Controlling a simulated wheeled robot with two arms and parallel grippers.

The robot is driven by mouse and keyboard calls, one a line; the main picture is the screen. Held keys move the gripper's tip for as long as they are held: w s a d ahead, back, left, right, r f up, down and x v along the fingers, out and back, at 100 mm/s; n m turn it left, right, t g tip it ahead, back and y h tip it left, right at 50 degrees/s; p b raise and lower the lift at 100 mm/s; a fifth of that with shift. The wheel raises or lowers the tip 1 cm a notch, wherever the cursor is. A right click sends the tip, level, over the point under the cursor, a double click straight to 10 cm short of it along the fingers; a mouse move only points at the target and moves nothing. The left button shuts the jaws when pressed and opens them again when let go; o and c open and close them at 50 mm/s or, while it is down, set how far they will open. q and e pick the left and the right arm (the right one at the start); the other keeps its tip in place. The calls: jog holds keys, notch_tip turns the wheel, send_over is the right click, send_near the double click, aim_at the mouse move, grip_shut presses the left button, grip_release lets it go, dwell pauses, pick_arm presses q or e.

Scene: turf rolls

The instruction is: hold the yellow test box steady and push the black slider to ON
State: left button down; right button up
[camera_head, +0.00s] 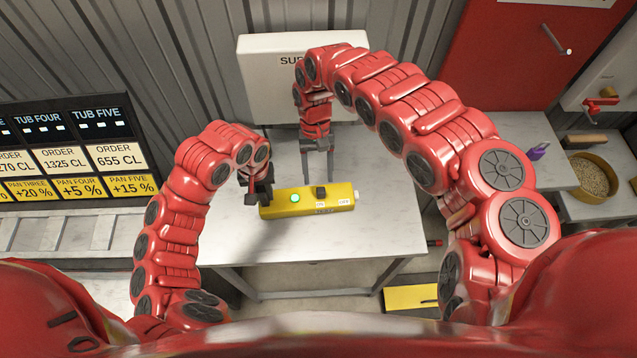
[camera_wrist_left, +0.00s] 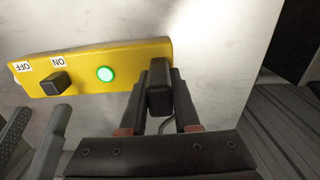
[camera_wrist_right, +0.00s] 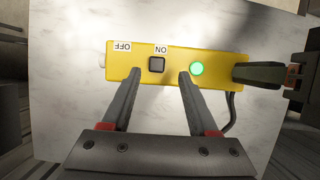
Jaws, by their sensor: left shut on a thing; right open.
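The yellow test box (camera_head: 308,207) lies on the grey-white table, with a lit green light (camera_head: 295,197) and ON and OFF labels. Its black slider (camera_head: 320,191) stands beside the ON label, as the right wrist view also shows (camera_wrist_right: 157,64). My left gripper (camera_head: 262,192) is shut on the box's left end; in the left wrist view its fingers (camera_wrist_left: 160,85) are at that end. My right gripper (camera_head: 318,172) is open and empty behind the box. In the right wrist view its fingertips (camera_wrist_right: 160,74) are on either side of the slider, apart from it.
The table (camera_head: 375,235) is clear around the box. A white panel (camera_head: 265,75) stands behind it, partly hidden by my right arm. A bowl of grain (camera_head: 592,178) and a purple item (camera_head: 538,152) are at the right. An order board (camera_head: 75,150) is at the left.

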jog(key=v, duration=0.7)
jog(key=shift+r, duration=0.25)
pick_arm(q)
jog(key=c, duration=0.6)
grip_release()
jog(key=shift+w, duration=0.1)
pick_arm(e)
jog(key=shift+w, duration=0.15)
pick_arm(q)
jog(key=shift+o, duration=0.2)
